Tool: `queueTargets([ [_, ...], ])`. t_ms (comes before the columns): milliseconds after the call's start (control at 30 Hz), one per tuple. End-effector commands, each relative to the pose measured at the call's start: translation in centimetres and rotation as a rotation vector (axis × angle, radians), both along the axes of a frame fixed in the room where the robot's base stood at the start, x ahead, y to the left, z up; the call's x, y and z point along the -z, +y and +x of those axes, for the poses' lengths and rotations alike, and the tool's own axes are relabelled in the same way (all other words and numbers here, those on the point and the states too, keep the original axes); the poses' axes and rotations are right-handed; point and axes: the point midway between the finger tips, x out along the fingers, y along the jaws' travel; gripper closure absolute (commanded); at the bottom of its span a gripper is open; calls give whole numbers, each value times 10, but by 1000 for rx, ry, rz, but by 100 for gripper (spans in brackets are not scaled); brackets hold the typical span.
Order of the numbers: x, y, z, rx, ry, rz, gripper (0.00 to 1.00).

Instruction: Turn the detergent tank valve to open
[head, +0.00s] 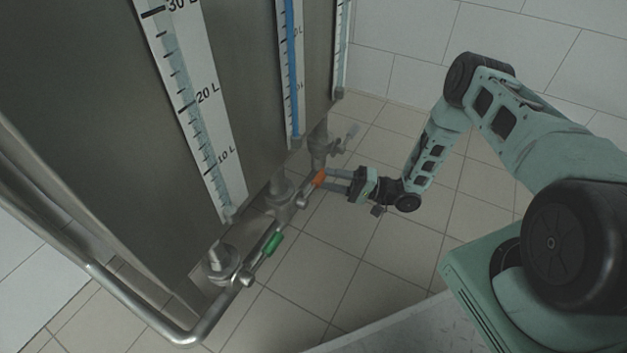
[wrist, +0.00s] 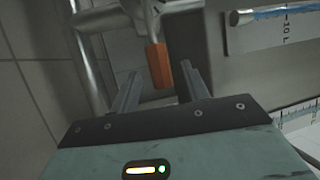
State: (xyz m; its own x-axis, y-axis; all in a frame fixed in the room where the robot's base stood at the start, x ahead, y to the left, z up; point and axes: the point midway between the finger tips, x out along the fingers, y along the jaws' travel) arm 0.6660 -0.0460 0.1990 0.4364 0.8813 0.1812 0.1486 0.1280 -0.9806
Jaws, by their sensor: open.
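Three valves sit on the pipe below the steel tanks. I see no label that says which is the detergent valve. My gripper (head: 331,179) is open, low beside the pipe, with its fingertips at the orange handle. In the wrist view the orange handle (wrist: 158,66) shows between the two spread fingers of my gripper (wrist: 161,78). I cannot tell whether either finger touches it.
The tank wall (head: 95,130) rises to the left of the valves, with level gauges on it; the middle gauge (head: 291,75) has a blue column. A metal pipe (head: 215,315) runs along the bottom. Tiled floor (head: 335,265) lies open to the right of the pipe.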

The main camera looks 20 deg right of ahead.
Motion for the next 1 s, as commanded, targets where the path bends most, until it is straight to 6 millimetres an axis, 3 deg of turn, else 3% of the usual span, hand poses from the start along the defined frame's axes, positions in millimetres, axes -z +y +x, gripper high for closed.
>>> queueTargets([
  [100, -1, 20, 10, -2, -2, 0, 54],
  [300, -7, 41, 20, 0, 0, -1, 54],
  [700, -10, 47, 24, 1, 0, -1, 54],
  [867, -10, 46, 24, 1, 1, -1, 96],
  [900, -10, 46, 24, 1, 1, -1, 100],
  [1000, -10, 46, 24, 1, 0, -1, 100],
])
